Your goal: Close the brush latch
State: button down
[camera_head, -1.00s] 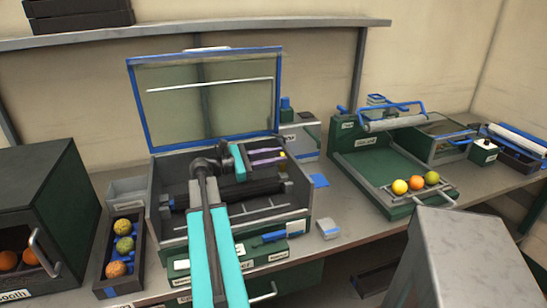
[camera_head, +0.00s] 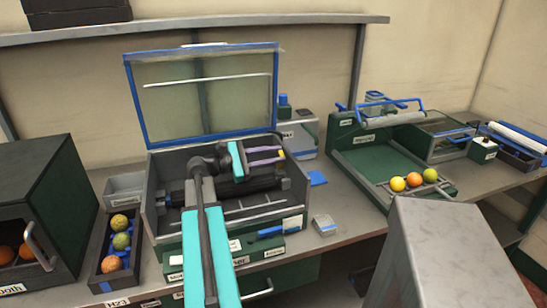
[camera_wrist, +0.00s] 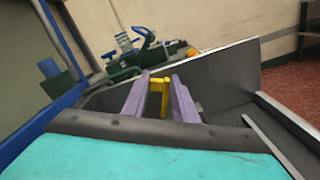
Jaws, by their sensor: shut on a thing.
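The brush machine is an open grey box (camera_head: 165,219) with a raised blue-framed clear lid (camera_head: 133,100). A dark roller brush (camera_head: 262,182) lies across inside it. My gripper (camera_head: 280,154) reaches in over the brush towards the box's right wall. Its purple fingers are shut on a small yellow latch (camera_head: 282,155) at that side. In the wrist view the yellow latch (camera_wrist: 158,82) stands between the tips of my gripper (camera_wrist: 160,85). The latch's base is hidden by the fingers, and I cannot tell its exact angle.
A green station (camera_head: 365,165) with several fruits on a rack is at right. A grey block (camera_head: 325,225) lies near the box. The lid rises behind my arm.

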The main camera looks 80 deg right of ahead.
jog(key=c, duration=1.6)
grip_release()
jog(key=shift+d+r, duration=0.1)
jog(key=shift+r, duration=0.05)
jog(key=shift+b+v, duration=0.45)
jog(key=shift+v, duration=3.3)
